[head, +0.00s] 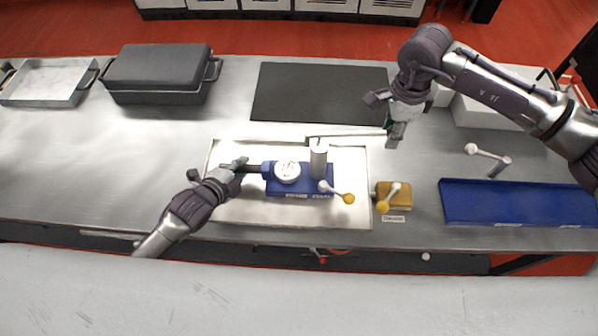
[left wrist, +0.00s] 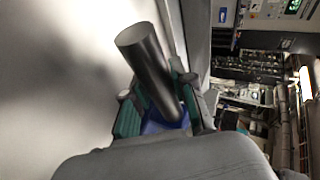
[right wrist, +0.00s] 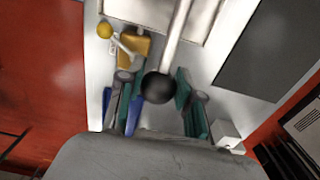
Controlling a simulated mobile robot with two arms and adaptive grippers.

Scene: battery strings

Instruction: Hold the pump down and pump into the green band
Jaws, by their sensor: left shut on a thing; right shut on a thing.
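The pump has a blue base (head: 300,188), a round white gauge (head: 287,172) and an upright silver cylinder (head: 318,160). It sits on a pale tray (head: 345,215). The gauge's needle and green band are too small to read. My left gripper (head: 238,169) is shut on the dark bar at the pump's left end; the bar (left wrist: 146,62) stands between its green pads in the left wrist view. A silver pump lever (head: 345,137) runs right from the cylinder's top, nearly level. My right gripper (head: 391,124) is shut around its far end, a black knob (right wrist: 158,88).
A small valve lever with a yellow knob (head: 348,198) is at the pump's front right. A yellow block (head: 392,195) with its own lever stands right of the tray. A blue tray (head: 515,203) lies further right, a dark mat (head: 315,90) behind.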

